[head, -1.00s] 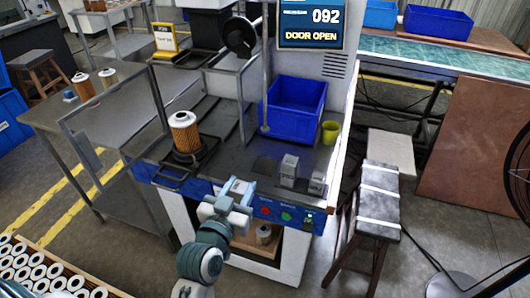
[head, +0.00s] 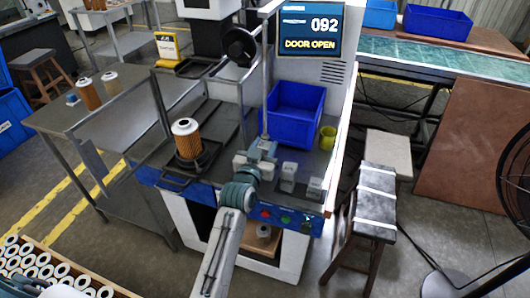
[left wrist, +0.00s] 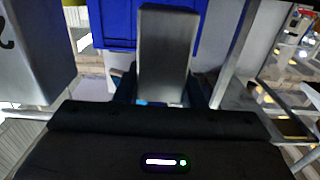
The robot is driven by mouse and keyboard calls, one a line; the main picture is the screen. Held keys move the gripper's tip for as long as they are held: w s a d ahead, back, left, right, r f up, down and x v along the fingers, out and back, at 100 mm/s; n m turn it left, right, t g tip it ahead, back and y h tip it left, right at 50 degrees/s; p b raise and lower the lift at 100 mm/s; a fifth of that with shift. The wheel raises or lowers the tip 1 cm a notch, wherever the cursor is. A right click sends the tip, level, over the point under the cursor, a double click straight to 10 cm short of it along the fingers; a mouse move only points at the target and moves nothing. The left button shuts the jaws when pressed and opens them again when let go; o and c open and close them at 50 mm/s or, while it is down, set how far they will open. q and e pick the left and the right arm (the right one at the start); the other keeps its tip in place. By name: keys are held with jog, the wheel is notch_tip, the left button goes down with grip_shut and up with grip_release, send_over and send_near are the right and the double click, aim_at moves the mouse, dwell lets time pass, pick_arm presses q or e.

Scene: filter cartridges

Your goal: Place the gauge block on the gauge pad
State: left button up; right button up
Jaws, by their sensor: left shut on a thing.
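In the left wrist view a plain grey block (left wrist: 165,50), which looks like the gauge block, stands between my left gripper's fingers. My left gripper (head: 262,152) is shut on it, above the front of the machine's worktop. In the head view I cannot clearly separate the held block from the gripper. A dark flat patch on the worktop, likely the gauge pad, is mostly hidden behind the gripper; I cannot tell whether the block touches it. Two grey blocks (head: 288,175) stand just right of the gripper. My right gripper does not show.
An orange filter cartridge (head: 187,142) stands on a dark fixture at left. A panel (head: 310,30) reads DOOR OPEN. Buttons line the front edge.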

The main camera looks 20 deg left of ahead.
pick_arm(q)
jog(key=shift+w, duration=0.25)
notch_tip(320, 180, down, 2)
jog(key=shift+f+p, duration=0.15)
jog(key=shift+p, duration=0.2)
jog(key=shift+f, duration=0.55)
jog(key=o, duration=1.2)
jog(key=shift+s+f, duration=0.1)
jog(key=shift+f, duration=0.05)
